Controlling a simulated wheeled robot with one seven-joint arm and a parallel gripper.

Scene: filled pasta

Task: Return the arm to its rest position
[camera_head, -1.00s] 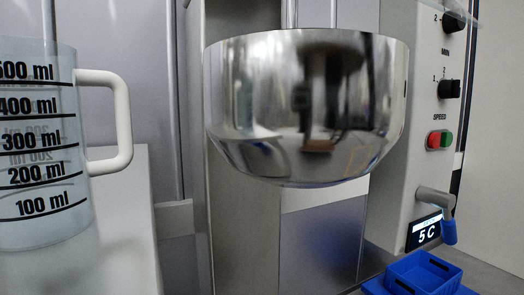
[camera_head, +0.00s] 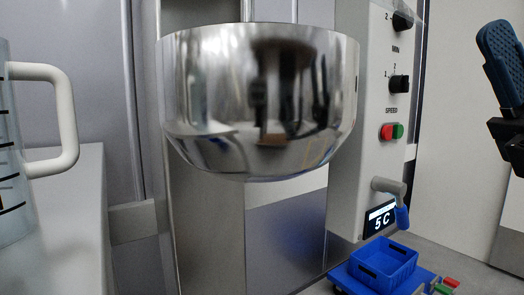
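Part of my gripper (camera_head: 502,62) shows at the right edge in the head view, with a dark blue, ribbed finger pointing up and a black joint below it. The rest of it is cut off by the picture edge, so I cannot tell whether it is open or shut. Nothing is seen held in the visible part. It is to the right of the mixing machine (camera_head: 350,190) and apart from it.
A shiny metal bowl (camera_head: 260,100) hangs on the machine. A measuring jug (camera_head: 12,150) stands on a white surface (camera_head: 75,220) at left. A blue crate (camera_head: 384,264) sits low at right, beside small red and green pieces (camera_head: 447,285). Pale wall lies behind my gripper.

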